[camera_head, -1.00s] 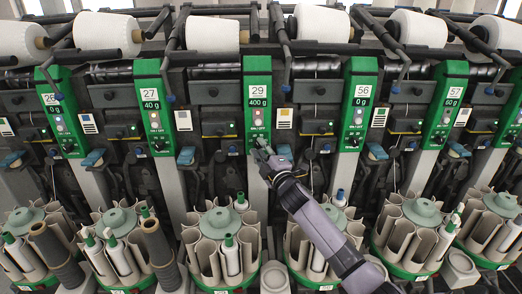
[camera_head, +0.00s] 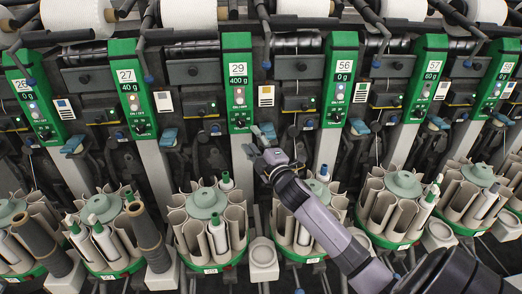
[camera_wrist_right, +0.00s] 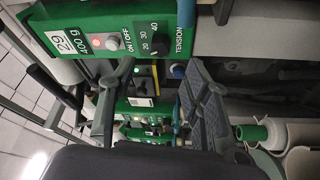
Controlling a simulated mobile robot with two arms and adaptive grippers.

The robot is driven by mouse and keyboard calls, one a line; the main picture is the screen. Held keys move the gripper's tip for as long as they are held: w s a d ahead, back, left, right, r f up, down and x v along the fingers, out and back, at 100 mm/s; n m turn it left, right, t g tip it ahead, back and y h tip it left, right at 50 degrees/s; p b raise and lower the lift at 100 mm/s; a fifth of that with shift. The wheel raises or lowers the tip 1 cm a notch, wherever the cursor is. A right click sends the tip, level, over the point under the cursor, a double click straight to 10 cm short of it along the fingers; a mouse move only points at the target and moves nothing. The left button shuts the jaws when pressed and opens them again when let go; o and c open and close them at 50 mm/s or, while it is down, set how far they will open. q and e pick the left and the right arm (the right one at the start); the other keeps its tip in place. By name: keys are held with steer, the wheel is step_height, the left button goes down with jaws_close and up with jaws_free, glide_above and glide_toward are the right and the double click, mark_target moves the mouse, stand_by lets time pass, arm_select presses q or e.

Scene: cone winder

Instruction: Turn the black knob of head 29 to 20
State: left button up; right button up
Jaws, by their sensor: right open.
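Head 29 is a green panel (camera_head: 237,70) with a "29" label and a "400 g" display, left of centre in the head view. Its black knob (camera_head: 240,122) sits at the panel's lower end. My left gripper is out of view.
Neighbouring green heads 27 (camera_head: 130,85) and 56 (camera_head: 340,75) stand either side. Below is a row of round bobbin magazines (camera_head: 205,205) with grey tubes. White yarn cones (camera_head: 302,8) line the top. A blue-grey lever (camera_head: 268,131) is close to my right gripper.

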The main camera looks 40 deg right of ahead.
steer(key=v, duration=0.5)
stand_by(0.6)
